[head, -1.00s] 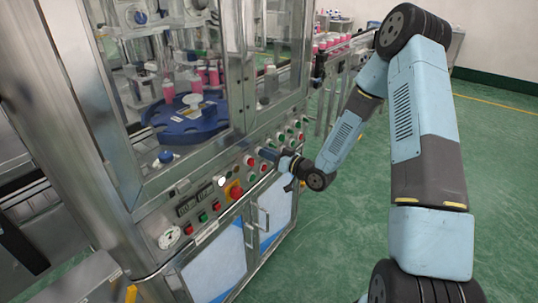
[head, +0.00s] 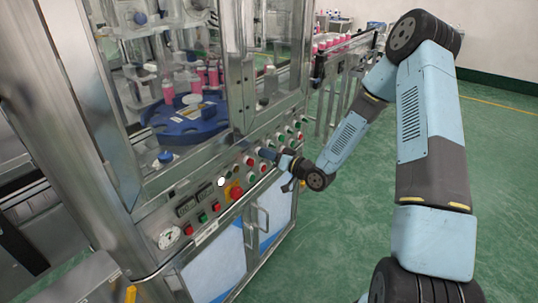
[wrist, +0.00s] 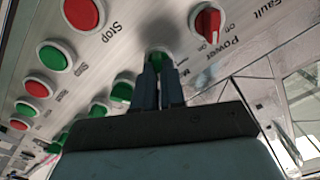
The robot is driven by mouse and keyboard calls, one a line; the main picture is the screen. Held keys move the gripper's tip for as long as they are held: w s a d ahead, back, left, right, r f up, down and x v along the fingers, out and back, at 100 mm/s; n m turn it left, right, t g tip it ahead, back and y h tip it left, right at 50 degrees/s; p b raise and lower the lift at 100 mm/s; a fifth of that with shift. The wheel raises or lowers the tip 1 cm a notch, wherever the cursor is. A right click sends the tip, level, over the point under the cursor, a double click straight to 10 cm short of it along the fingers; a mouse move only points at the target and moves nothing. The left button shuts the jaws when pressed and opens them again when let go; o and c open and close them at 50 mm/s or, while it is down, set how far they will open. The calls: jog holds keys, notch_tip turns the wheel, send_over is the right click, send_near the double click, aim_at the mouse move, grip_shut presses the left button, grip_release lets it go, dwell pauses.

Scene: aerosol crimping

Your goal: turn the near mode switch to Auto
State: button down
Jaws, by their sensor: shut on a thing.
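The near mode switch (wrist: 156,57) is a green knob on the grey panel, mostly covered by my fingers in the wrist view. A label starting with "M" shows beside it; its pointer and setting are hidden. My gripper (wrist: 161,74) is shut on it, with two dark fingers side by side pointing into the panel. In the head view my gripper (head: 267,154) is at the panel's front face, and it hides the switch there.
In the wrist view, a red power switch (wrist: 207,22) with Off and On marks sits close by. Red (wrist: 82,13) and green (wrist: 54,56) buttons lie to the left. A red emergency button (head: 236,192) sits nearer on the panel. Green floor to the right is open.

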jog(key=c, duration=1.2)
grip_release()
jog(key=shift+d, duration=0.1)
jog(key=v, duration=1.3)
jog(key=shift+s+d+f, duration=0.1)
jog(key=shift+s+d, duration=0.1)
jog(key=shift+w, duration=0.1)
